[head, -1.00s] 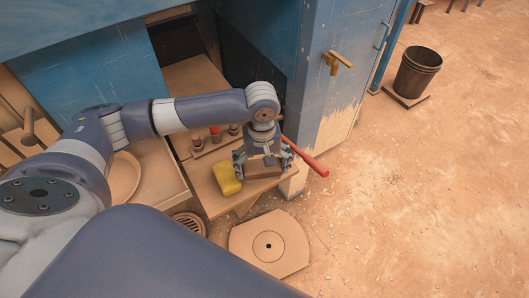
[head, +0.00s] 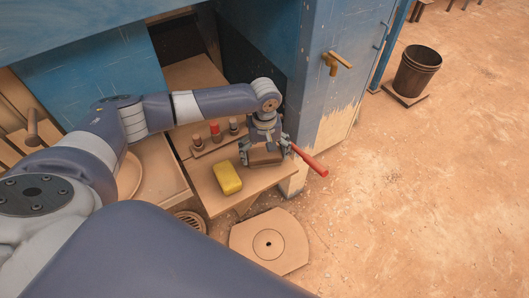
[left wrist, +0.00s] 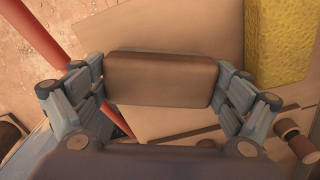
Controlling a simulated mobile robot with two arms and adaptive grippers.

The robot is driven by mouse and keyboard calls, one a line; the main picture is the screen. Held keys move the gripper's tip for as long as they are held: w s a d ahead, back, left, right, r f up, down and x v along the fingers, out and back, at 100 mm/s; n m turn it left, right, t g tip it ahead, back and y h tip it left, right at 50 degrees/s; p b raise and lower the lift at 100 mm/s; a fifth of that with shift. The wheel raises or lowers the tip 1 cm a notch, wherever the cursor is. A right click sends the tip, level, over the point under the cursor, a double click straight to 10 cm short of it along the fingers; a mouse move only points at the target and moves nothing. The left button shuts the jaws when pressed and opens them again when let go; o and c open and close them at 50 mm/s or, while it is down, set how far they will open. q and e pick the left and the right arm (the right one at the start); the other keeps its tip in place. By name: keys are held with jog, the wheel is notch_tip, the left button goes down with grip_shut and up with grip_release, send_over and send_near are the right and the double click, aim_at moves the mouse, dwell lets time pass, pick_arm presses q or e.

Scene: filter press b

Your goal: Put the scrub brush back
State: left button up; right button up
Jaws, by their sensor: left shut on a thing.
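The scrub brush appears as a brown block (left wrist: 162,78) between the fingers in the left wrist view, and as a small brown block (head: 265,157) in the head view. My left gripper (head: 266,152) is shut on it, with one finger at each end of the block. The brush is over the right part of the small light-brown shelf (head: 222,201) beside the blue cabinet. I cannot tell whether its underside touches the shelf. Any bristles are hidden. My right gripper is not in view.
A yellow sponge (head: 227,178) lies on the shelf left of the gripper. A rack (head: 210,145) with several small knobs, one red, stands behind. A red rod (head: 310,161) sticks out right of the gripper, near the blue cabinet (head: 335,110). Open floor lies right.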

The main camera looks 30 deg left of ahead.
aim_at(264, 153)
pick_arm(q)
jog(key=o, duration=0.7)
jog(key=shift+f, duration=0.1)
notch_tip(264, 153, up, 12)
jog(key=shift+r+b, duration=0.15)
jog(key=shift+b, duration=0.3)
